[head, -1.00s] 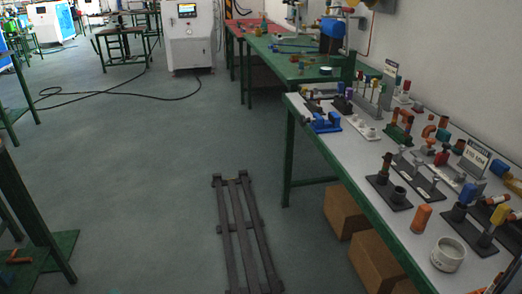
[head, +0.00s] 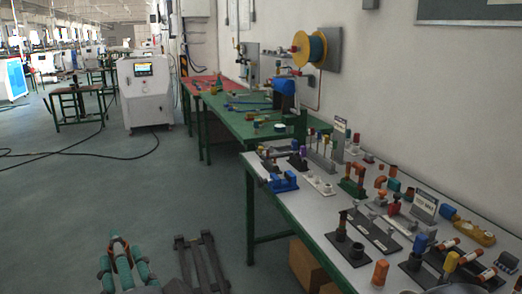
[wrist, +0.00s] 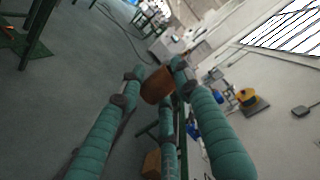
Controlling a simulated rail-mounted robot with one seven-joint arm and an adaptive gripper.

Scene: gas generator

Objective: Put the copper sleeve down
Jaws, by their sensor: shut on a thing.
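The copper sleeve (wrist: 157,85) is a short brown-orange cylinder between the teal fingertips of my gripper (wrist: 159,74) in the wrist view. My gripper is shut on it and holds it up in the air. In the head view my gripper (head: 121,256) shows at the bottom left, with part of the sleeve (head: 123,268) between its fingers. It is over the floor side, left of the grey-topped workbench (head: 285,205) and apart from it.
Several fittings on dark bases, an orange cylinder (head: 380,272) and a small sign (head: 424,206) crowd the workbench. A green bench (head: 235,128) stands behind it. A dark metal rail frame (head: 203,262) lies on the floor. Boxes (head: 305,262) sit under the workbench. The left floor is open.

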